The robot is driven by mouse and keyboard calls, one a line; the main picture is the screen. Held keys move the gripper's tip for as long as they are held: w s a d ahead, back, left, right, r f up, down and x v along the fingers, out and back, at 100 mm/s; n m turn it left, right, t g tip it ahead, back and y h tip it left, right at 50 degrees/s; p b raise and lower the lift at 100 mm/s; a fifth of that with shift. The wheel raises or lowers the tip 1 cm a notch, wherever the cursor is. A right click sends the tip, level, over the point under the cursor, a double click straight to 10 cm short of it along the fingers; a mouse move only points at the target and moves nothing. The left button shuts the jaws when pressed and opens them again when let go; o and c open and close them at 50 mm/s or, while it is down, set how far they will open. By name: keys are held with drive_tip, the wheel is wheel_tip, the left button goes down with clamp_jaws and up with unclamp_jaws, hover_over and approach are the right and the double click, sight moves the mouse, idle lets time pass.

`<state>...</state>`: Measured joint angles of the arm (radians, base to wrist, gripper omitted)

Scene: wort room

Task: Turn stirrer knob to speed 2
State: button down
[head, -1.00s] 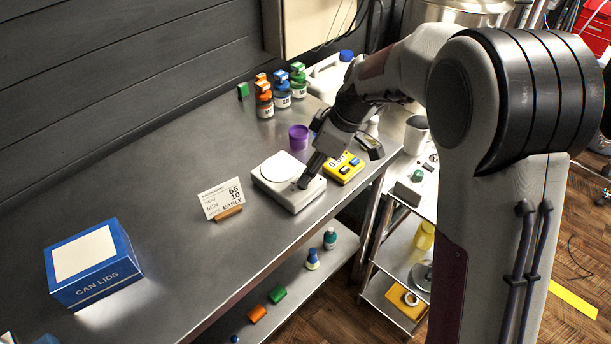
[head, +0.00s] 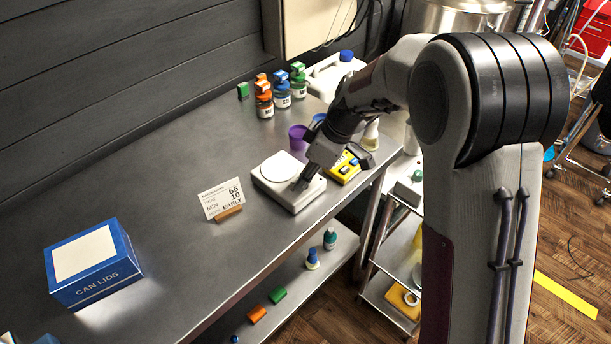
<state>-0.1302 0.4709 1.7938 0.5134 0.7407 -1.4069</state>
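The stirrer (head: 284,177) is a low white box with a round white top plate, standing near the front edge of the steel bench. My gripper (head: 301,186) points down at the front right part of the stirrer, where the knob was partly visible before. The fingertips are at or very close to the knob and cover it. I cannot tell whether they touch it, nor what speed it points to. The fingers look close together, but the view is too small to show whether they are shut on the knob.
A yellow meter (head: 345,168) stands just right of the stirrer, beside my gripper. A purple cup (head: 297,137) is behind. A blue CAN LIDS box (head: 93,263) is further left. The bench between is clear.

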drive_tip(key=shift+s+m+t, duration=0.1)
drive_tip(key=shift+m+t, duration=0.2)
drive_tip(key=shift+m, duration=0.4)
drive_tip(key=shift+a+m+t+h, duration=0.1)
drive_tip(key=shift+m+t+h, duration=0.35)
drive_tip(key=shift+m, duration=1.25)
drive_tip(key=shift+s+m+t+h, duration=0.1)
drive_tip(key=shift+m+t+h, duration=0.2)
drive_tip(key=shift+m, duration=0.8)
drive_tip(key=shift+a+m+h, duration=0.1)
drive_tip(key=shift+m+h, duration=0.35)
drive_tip(key=shift+m, duration=0.65)
drive_tip(key=shift+a+m+t+h, duration=0.15)
drive_tip(key=shift+m+h, duration=0.25)
drive_tip(key=shift+m, duration=0.7)
drive_tip(key=shift+m+t+h, duration=0.2)
drive_tip(key=shift+m+h, duration=0.2)
drive_tip(key=shift+m, duration=0.7)
drive_tip(key=shift+a+m+h, duration=0.1)
drive_tip(key=shift+m+h, duration=0.6)
drive_tip(key=shift+m, duration=1.6)
